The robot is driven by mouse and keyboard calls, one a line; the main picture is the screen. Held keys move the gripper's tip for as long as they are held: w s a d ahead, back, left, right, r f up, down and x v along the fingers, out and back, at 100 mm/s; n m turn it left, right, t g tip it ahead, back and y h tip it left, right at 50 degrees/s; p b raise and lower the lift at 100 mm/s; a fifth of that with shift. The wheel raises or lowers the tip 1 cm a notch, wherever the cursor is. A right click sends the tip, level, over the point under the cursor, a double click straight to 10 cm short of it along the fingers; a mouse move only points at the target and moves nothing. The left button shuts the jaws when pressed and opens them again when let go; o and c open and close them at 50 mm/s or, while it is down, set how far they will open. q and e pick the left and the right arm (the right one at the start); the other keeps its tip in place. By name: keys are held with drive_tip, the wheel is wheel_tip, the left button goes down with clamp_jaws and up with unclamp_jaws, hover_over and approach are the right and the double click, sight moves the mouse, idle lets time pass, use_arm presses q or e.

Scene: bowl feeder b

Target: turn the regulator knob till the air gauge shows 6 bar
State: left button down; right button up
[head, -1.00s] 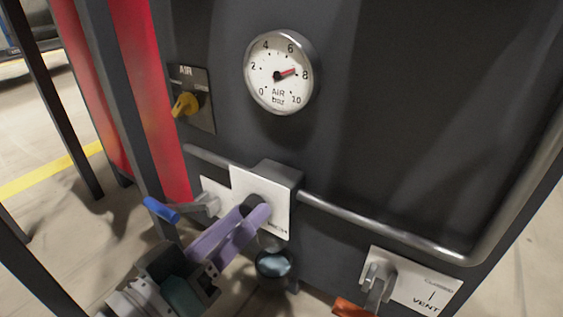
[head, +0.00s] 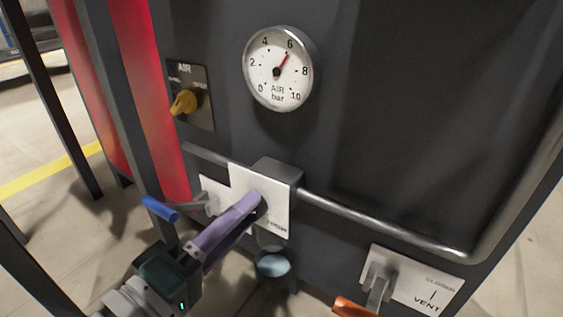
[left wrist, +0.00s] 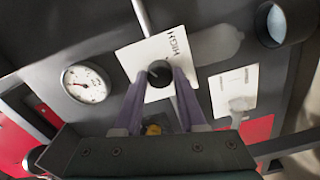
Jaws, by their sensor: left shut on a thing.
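The air gauge (head: 279,69) is a round white dial on the dark panel. Its red needle points at about 6, and the gauge also shows in the left wrist view (left wrist: 86,83). The black regulator knob (left wrist: 159,73) is on a white plate (head: 276,214) on the regulator block below the gauge. My left gripper (left wrist: 160,83), with purple fingers, is shut on the knob, one finger on each side. In the head view my left gripper (head: 258,202) mostly hides the knob. My right gripper does not show.
A yellow AIR switch (head: 184,102) is at upper left. A blue-handled valve (head: 160,209) is close left of my gripper. A metal pipe (head: 385,226) runs along the panel.

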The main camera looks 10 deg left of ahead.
use_arm(q)
drive_tip(key=shift+n, duration=0.5)
drive_tip(key=shift+c, duration=2.4)
unclamp_jaws()
drive_tip(key=p+v, duration=0.3)
drive_tip(key=v, duration=0.7)
drive_tip(key=shift+p, duration=0.35)
drive_tip(key=shift+r, duration=0.15)
